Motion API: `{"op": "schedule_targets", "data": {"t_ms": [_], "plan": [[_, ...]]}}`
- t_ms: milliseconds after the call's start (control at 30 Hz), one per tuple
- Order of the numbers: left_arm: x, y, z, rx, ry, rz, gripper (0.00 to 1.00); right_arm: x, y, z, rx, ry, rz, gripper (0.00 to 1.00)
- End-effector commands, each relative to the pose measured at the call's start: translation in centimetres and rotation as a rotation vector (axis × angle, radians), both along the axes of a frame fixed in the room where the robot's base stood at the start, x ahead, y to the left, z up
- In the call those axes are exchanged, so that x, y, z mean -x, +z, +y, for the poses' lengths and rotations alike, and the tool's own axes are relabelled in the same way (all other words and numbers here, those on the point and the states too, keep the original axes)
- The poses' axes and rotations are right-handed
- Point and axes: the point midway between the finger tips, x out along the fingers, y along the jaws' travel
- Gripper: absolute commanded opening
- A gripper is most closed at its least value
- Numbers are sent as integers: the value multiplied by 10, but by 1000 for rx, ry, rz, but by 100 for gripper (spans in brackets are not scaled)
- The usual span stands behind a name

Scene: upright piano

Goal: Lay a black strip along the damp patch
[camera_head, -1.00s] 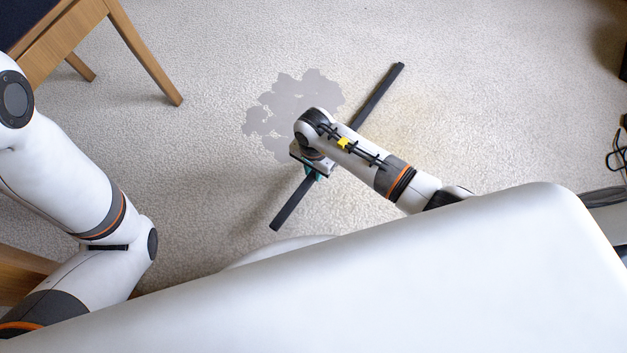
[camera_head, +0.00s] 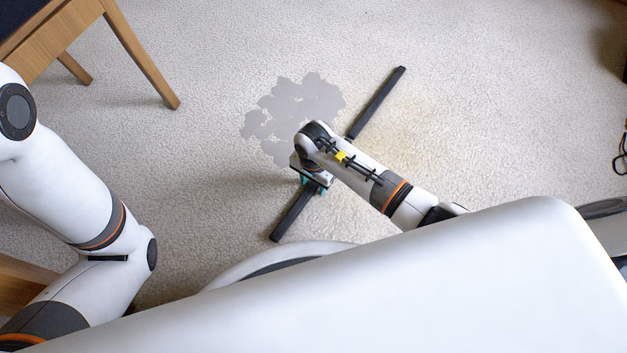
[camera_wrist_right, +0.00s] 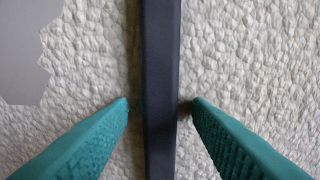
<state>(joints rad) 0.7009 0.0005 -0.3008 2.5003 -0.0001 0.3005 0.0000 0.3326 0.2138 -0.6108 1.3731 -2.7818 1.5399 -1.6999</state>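A long black strip (camera_head: 376,103) lies on the carpet, slanting from lower left to upper right in the head view. A grey, ragged-edged patch (camera_head: 300,98), seemingly the damp patch, lies to its left; the strip runs beside it, with bare carpet between. My right gripper (camera_head: 313,186) is over the strip's lower half. In the right wrist view, its teal fingers (camera_wrist_right: 160,103) stand open on either side of the strip (camera_wrist_right: 159,50), with a small gap at each side. The grey patch's edge (camera_wrist_right: 22,50) shows at upper left there. My left gripper is out of view.
A faint yellowish stain (camera_head: 410,110) lies on the carpet right of the strip. A wooden chair or stool (camera_head: 140,55) stands at upper left. Dark glasses-like loops (camera_head: 620,160) show at the right edge. The carpet beyond the patch is clear.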

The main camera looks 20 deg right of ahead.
Motion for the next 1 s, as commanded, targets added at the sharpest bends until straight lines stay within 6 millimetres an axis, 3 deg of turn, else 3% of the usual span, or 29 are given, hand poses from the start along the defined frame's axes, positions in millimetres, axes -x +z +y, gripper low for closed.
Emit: {"op": "schedule_targets", "data": {"t_ms": [167,267,700,800,1000], "plan": [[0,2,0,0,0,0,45,0,3,1,-1,0,1,45],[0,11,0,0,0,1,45,-1,15,-1,2,0,-1,45],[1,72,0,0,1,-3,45,-1,105,-1,2,1,-1,45],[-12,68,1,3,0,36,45,-1,116,-1,1,0,-2,45],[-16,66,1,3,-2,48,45,0,124,0,1,0,1,45]]}}
